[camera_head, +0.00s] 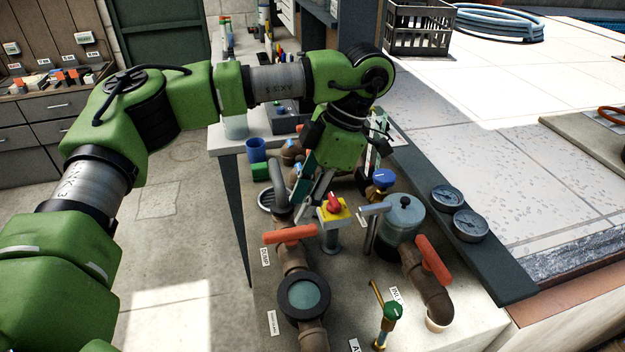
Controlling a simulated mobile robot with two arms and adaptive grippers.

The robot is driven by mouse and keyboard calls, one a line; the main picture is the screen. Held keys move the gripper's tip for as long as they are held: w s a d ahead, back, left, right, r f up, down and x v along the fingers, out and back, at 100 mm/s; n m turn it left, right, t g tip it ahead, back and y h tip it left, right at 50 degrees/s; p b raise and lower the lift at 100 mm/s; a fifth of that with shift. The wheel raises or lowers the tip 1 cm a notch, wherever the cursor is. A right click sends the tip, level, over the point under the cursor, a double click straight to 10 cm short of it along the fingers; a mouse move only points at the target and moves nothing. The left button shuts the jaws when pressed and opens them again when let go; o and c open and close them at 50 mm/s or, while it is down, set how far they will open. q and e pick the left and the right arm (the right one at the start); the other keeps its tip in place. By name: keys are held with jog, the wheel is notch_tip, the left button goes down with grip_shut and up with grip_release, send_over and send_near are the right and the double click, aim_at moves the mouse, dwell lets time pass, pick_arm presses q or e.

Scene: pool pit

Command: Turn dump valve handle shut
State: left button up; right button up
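The dump valve handle (289,234) is an orange-red lever on a brown pipe beside the "DUMP" label (266,257). The lever lies crosswise over the pipe, roughly left to right in the picture. My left gripper (335,190) points down above the pipework, beyond the dump handle. Its fingers look spread, with nothing visible between them, and they appear apart from the handle. Their tips are partly lost against the pipes. My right gripper is out of the picture.
A yellow box with a red knob (334,207) stands just right of the dump handle. A second orange handle (433,260), a clear-lidded canister (404,218), a green-capped brass valve (390,318) and two gauges (458,210) crowd the right side.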

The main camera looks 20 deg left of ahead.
pick_arm(q)
jog(key=v, duration=0.5)
jog(key=shift+d+r, duration=0.1)
jog(key=shift+r, duration=0.1)
dwell(0.3)
